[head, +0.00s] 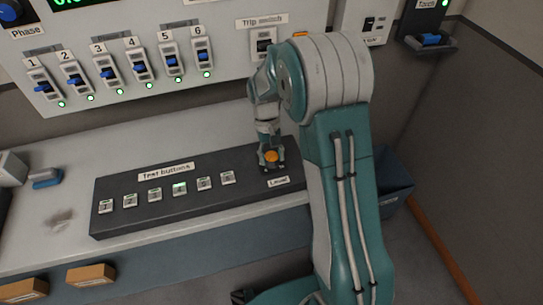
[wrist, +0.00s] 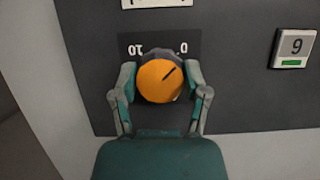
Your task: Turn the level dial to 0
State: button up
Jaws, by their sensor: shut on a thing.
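The level dial (wrist: 158,86) is a round orange knob with a dark pointer line. It sits on a black scale plate (wrist: 110,112), where upside-down marks "10" at upper left and "0" at upper right show in the wrist view. The pointer line slants to the upper right, toward the side of the 0; whether it lines up exactly I cannot tell. My gripper (wrist: 160,76) is shut on the dial, one finger on each side. In the head view the dial (head: 271,156) shows under my gripper, at the right end of the dark box.
The button marked 6 (wrist: 294,47) is close to the dial. Behind stands a grey panel with numbered blue faders (head: 108,73) and a trip switch (head: 263,45). Blue-handled things lie at far left.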

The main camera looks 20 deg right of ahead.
jog(key=shift+w, duration=0.2)
jog(key=o, duration=1.2)
jog(key=shift+c, duration=0.2)
jog(key=v, duration=1.2)
jog(key=shift+a, duration=0.15)
